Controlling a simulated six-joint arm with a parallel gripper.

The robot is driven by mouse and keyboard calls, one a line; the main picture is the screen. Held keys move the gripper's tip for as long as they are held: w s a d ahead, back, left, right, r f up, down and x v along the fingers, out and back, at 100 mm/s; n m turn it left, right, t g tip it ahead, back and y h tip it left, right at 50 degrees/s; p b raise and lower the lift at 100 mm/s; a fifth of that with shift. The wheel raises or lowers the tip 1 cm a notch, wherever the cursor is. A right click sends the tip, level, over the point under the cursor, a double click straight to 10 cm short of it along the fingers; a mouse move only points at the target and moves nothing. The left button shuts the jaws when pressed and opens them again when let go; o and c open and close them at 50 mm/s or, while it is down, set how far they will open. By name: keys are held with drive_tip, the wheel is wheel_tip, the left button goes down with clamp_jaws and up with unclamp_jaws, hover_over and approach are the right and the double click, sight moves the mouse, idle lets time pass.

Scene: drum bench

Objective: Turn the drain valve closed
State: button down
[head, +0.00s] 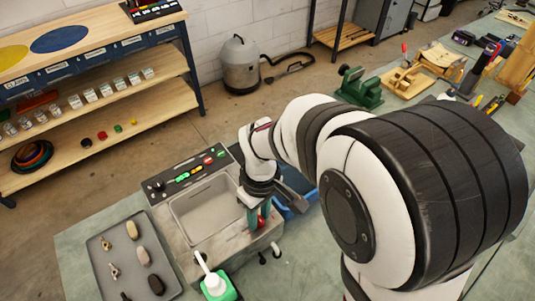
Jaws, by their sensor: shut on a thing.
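A grey bench unit with a sunken basin (205,212) stands on the near table. My gripper (258,217) points down at the basin's right edge, with its teal fingers low beside the rim. It is shut on a small red part (265,207), which looks like the handle of the drain valve. Most of the valve is hidden by the fingers and wrist, so its angle cannot be told. Dark hook-shaped parts (275,250) stick out from the unit's front right, below the gripper.
A control panel (190,173) with coloured buttons runs behind the basin. A grey tray (130,262) with several small parts lies at left. A blue bin (298,203) sits right of the gripper.

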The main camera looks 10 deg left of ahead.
idle(0.3)
drive_tip(key=c, duration=0.6)
unclamp_jaws()
drive_tip(key=r, duration=1.5)
drive_tip(key=shift+w+d+r, duration=0.3)
drive_tip(key=shift+w+r, duration=0.05)
drive_tip(key=shift+r, duration=0.05)
drive_tip(key=s+d+f+m, duration=0.2)
drive_tip(key=s+d+m, duration=0.2)
drive_tip(key=s+m, duration=0.1)
drive_tip(key=s+d+f+m+y, duration=0.1)
drive_tip(key=s+d+f+m, duration=0.1)
drive_tip(key=s+d+m, duration=0.2)
drive_tip(key=s+d+f+m, duration=0.2)
drive_tip(key=s+d+m, duration=0.3)
drive_tip(key=s+m, duration=0.1)
drive_tip(key=shift+s+f+m, duration=0.1)
drive_tip(key=shift+s+m, duration=0.05)
drive_tip(key=shift+m, duration=0.65)
